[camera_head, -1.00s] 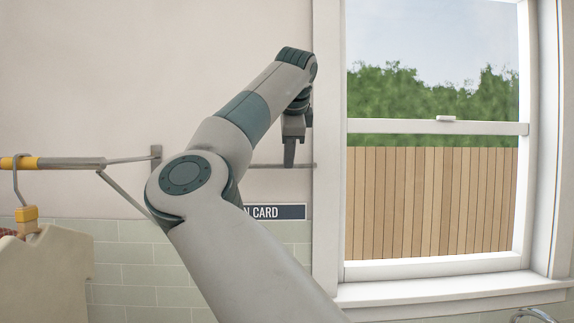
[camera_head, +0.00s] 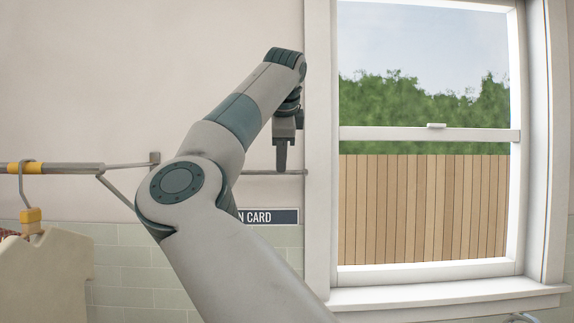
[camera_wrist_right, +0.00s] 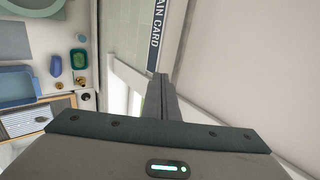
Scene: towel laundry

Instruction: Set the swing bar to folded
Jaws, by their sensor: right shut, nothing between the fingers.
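A thin grey bar (camera_head: 258,172) runs level along the wall beside the window frame; its left part is hidden behind my right arm. I cannot tell for certain whether this is the swing bar. A thicker grey bar (camera_head: 75,168) with a yellow band reaches in from the left and joins a wall bracket. My right gripper (camera_head: 281,170) points down, shut and empty, and overlaps the thin bar in the head view; I cannot tell if they touch. The shut fingers also show in the wrist view (camera_wrist_right: 160,95). My left gripper is out of view.
A dark sign (camera_head: 270,216) is on the wall below the gripper. The window (camera_head: 425,134) stands to the right. The wrist view shows a blue tray (camera_wrist_right: 18,86) at the left.

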